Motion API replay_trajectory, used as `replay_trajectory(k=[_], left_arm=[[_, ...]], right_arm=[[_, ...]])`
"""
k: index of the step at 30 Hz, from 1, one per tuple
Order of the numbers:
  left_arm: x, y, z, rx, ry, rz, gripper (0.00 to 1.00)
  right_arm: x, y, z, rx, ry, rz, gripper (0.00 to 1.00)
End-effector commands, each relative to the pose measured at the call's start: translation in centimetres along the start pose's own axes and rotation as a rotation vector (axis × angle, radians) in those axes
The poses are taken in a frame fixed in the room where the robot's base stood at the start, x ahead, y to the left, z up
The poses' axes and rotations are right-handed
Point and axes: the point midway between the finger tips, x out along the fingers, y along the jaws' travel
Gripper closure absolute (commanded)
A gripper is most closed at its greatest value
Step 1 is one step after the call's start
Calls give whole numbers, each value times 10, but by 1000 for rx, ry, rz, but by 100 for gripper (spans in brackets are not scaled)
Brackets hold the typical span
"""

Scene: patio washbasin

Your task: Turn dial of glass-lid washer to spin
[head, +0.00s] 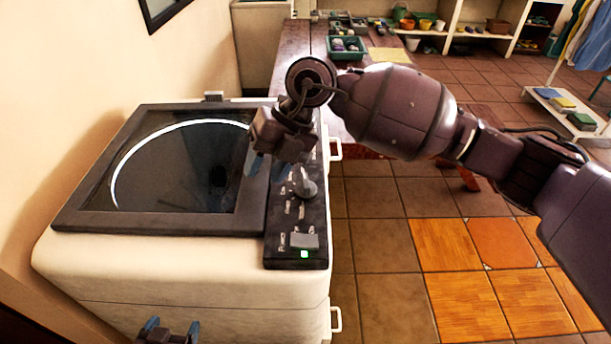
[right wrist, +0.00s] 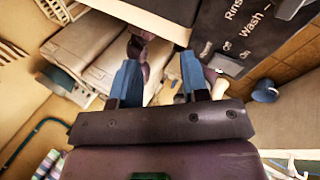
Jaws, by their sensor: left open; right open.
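The glass-lid washer (head: 150,262) is a cream box with a dark-framed round glass lid, which is closed. Its black control panel (head: 280,240) runs along the right side of the top. A dark grey dial (head: 304,184) sticks up from the panel. My right gripper (head: 266,166) is open above the lid's right edge, just left of the dial and apart from it. In the right wrist view its blue fingers (right wrist: 162,82) are spread, with part of the panel (right wrist: 255,35) reading "Rinse" and "Wash" at upper right. My left gripper (head: 171,328) is open at the bottom, in front of the washer.
A grey power switch (head: 304,241) with a green light sits at the panel's near end. A wooden table (head: 292,60) stands behind the washer, with a green tray (head: 346,56) on it. A wall borders the left. The tiled floor at right is open.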

Motion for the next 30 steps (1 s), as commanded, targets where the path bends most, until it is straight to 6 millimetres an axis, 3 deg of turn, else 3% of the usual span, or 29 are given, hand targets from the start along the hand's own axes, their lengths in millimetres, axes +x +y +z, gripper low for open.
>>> replay_trajectory(k=[6, 13, 20, 30], left_arm=[[0, 0, 0, 0, 1, 0, 19], [2, 0, -3, 0, 6, 1, 19], [2, 0, -7, 1, 11, 2, 19], [-1, 0, -13, 1, 13, 1, 19]], right_arm=[[-43, -42, 27, 75, -71, -391, 58], [-63, -57, 36, 120, -105, -536, 58], [-44, -69, 37, 123, -102, -538, 58], [4, -98, 40, 121, -102, -536, 58]])
